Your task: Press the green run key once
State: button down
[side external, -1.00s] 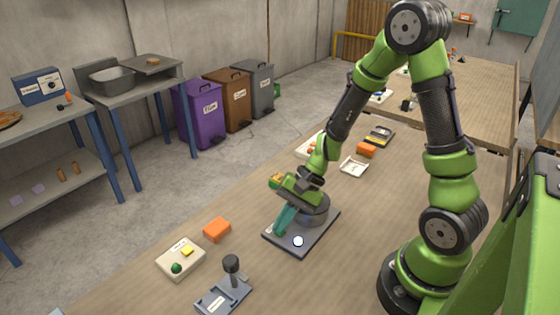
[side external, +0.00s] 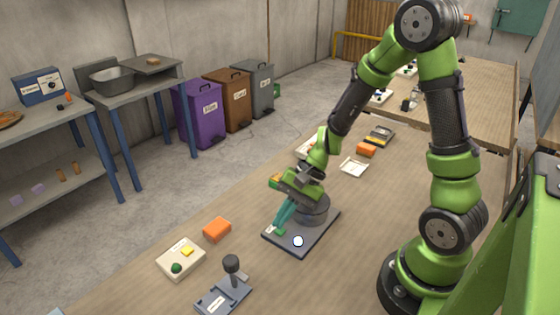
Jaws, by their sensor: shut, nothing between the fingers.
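A dark base plate (side external: 303,247) lies on the table with a round grey drum (side external: 313,208) at its back. A small green key (side external: 280,232) sits at the plate's left corner, beside a small pale label (side external: 269,230) I cannot read. A white round knob (side external: 298,241) is at its front. My gripper (side external: 279,224) points down at the left of the drum, its teal fingers shut and empty. The fingertips are just above or at the green key; I cannot tell whether they touch it.
A beige box (side external: 170,255) with a green dome button (side external: 176,268) and a yellow square button (side external: 187,251) lies to the left. An orange block (side external: 217,229) and a grey lever device (side external: 224,295) are nearby. The table front right of the plate is clear.

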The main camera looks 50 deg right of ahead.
aim_at(282, 230)
jog(key=shift+r, duration=0.1)
jog(key=shift+r, duration=2.45)
